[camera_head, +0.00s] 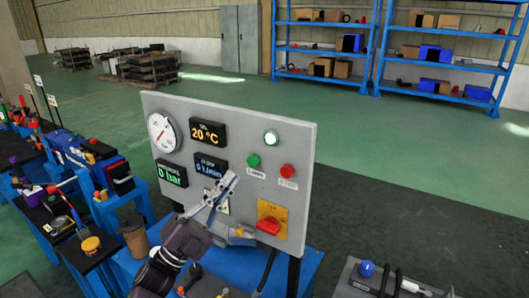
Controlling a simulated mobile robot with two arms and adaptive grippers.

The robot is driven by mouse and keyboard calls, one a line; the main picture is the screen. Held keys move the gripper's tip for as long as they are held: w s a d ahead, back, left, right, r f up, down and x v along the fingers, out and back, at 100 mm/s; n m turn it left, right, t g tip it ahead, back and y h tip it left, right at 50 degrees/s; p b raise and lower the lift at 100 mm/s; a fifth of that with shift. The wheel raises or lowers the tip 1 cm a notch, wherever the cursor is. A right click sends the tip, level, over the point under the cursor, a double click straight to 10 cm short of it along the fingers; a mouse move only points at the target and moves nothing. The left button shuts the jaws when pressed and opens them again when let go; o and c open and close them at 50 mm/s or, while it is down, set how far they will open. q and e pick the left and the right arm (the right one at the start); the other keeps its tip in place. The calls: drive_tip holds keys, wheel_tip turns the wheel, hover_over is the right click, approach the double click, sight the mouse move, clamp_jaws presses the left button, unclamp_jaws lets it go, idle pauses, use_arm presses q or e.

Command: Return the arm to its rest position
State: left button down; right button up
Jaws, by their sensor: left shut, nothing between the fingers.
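My left gripper (222,187) is in front of the grey control panel (229,120), low and near its middle. The gripper is shut and holds nothing. It covers part of a small plate on the panel; I cannot tell whether it touches the panel. My left arm runs down from it to the bottom edge of the view. The panel carries a round gauge (161,132), several dark displays, a lit white-green lamp (271,137), a green button (254,161), a red button (287,171) and a red switch on a yellow plate (269,226). My right gripper is not in view.
The panel stands on a blue bench (307,262). Blue stands with tools and containers crowd the left side. A grey box (349,281) with a blue knob is at bottom right. Blue shelves (326,48) and stacked pallets (150,66) are far back. The green floor between is clear.

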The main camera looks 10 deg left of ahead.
use_arm(q)
drive_tip(key=s+a+f+n+g+y, duration=0.1)
drive_tip(key=a+f+n+g+y, duration=0.15)
drive_tip(key=f+n+y, duration=0.75)
drive_tip(key=s+a+f+n+g+y, duration=0.1)
drive_tip(key=a+f+n+y, duration=0.3)
drive_tip(key=f+n+y, duration=0.6)
drive_tip(key=s+d+f+n+g+h, duration=0.15)
drive_tip(key=s+f+g, duration=0.55)
drive_tip(key=s, duration=0.7)
drive_tip(key=s+d+f+g+h, duration=0.1)
drive_tip(key=s+d+f+g, duration=0.35)
drive_tip(key=s+f, duration=0.75)
drive_tip(key=s+a+f+g, duration=0.1)
drive_tip(key=s+f, duration=0.1)
drive_tip(key=f, duration=1)
drive_tip(key=s+a+f+g, duration=0.1)
drive_tip(key=s+f, duration=0.1)
drive_tip(key=f, duration=1)
drive_tip(key=s+a+f+g, duration=0.1)
drive_tip(key=s+a+f, duration=0.1)
drive_tip(key=s+f, duration=1.4)
drive_tip(key=shift+s+a+f, duration=0.2)
drive_tip(key=shift+s+a, duration=0.2)
drive_tip(key=shift+s, duration=0.05)
